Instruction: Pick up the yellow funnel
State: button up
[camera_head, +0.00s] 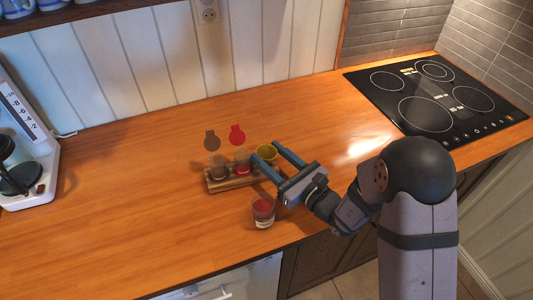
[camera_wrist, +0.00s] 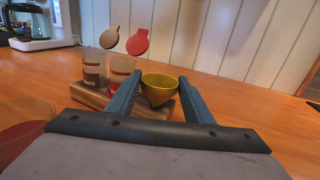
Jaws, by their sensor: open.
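The yellow funnel (camera_head: 266,153) is at the right end of a small wooden rack on the counter. In the wrist view the funnel (camera_wrist: 160,88) shows its wide round rim upward and its cone narrowing down to the rack. My gripper (camera_head: 264,152) is open, with its two blue-grey fingers reaching toward the funnel. In the wrist view the fingers (camera_wrist: 160,85) appear on either side of the funnel. The left finger runs close to its rim, and I cannot tell whether they touch. The funnel's lower tip is partly hidden.
The wooden rack (camera_head: 222,186) also holds two clear jars, with a brown scoop-shaped piece (camera_head: 212,140) and a red one (camera_head: 237,134) above them. A jar with red contents (camera_head: 263,211) stands in front. A black cooktop (camera_head: 435,98) is right; a coffee machine (camera_head: 22,165) is left.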

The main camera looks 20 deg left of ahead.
aim_at(267, 156)
jog(key=shift+w+a, duration=0.3)
jog(key=shift+a, duration=0.3)
jog(key=shift+c, duration=0.4)
jog(key=c, duration=0.6)
jog(key=shift+r, duration=0.1)
jog(key=shift+r+b, duration=0.6)
jog(key=shift+r, duration=4.3)
jog(key=shift+s+a+r+n+g+y+p, duration=0.2)
jog(key=shift+s+a+n+g+y+p, duration=0.1)
jog(key=shift+s+a+n+g+p, duration=0.7)
jog(key=shift+s+a+r+n+g+y+p, duration=0.4)
jog(key=shift+a+g, duration=0.3)
jog(key=shift+g, duration=0.55)
jog(key=shift+s+a+r+n+g+y+p, duration=0.1)
jog(key=shift+s+a+n+g+y+p, duration=0.1)
jog(key=shift+s+a+n+g+p, duration=0.8)
